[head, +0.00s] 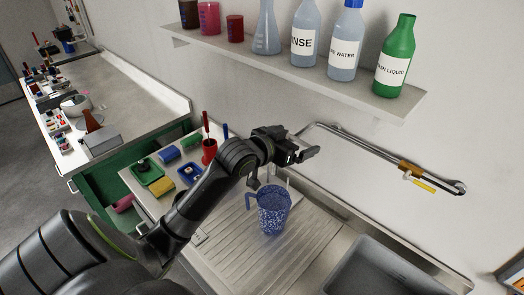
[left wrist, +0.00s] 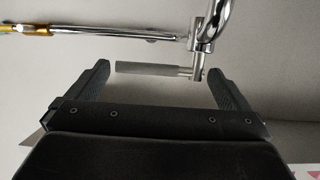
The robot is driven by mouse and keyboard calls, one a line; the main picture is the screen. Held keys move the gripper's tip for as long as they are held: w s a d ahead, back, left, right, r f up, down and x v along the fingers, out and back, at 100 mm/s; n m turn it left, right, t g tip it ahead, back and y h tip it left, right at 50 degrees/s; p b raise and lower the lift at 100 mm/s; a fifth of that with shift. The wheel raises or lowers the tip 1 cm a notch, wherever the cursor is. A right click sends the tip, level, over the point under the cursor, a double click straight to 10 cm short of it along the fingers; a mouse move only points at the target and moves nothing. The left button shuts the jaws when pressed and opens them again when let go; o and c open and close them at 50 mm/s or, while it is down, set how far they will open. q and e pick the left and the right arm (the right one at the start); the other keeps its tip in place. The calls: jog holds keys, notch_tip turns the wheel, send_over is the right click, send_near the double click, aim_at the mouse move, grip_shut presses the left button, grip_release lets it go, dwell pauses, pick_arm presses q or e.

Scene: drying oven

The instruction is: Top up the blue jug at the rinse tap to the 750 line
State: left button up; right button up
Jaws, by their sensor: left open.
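The blue speckled jug (head: 273,210) stands upright on the ribbed draining board, its handle to the left. I cannot read a 750 line or the water level. The chrome tap pipe (head: 365,149) runs along the wall, with a brass collar (head: 408,168) and a yellow piece (head: 424,186). My left gripper (head: 304,154) is open above and behind the jug, near the pipe's left end. In the left wrist view, a grey tap lever (left wrist: 155,70) lies between the open fingers, with gaps on both sides. My right gripper is out of view.
A wall shelf (head: 300,75) holds several bottles, including a green one (head: 396,58). The sink (head: 375,272) lies right of the draining board (head: 235,248). A red cup with brushes (head: 209,151), a yellow sponge (head: 161,186) and a green tray (head: 147,171) are on the left.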

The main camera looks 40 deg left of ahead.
pick_arm(q)
jog(key=p+v, duration=0.1)
jog(key=v, duration=1.2)
jog(key=shift+s, duration=0.35)
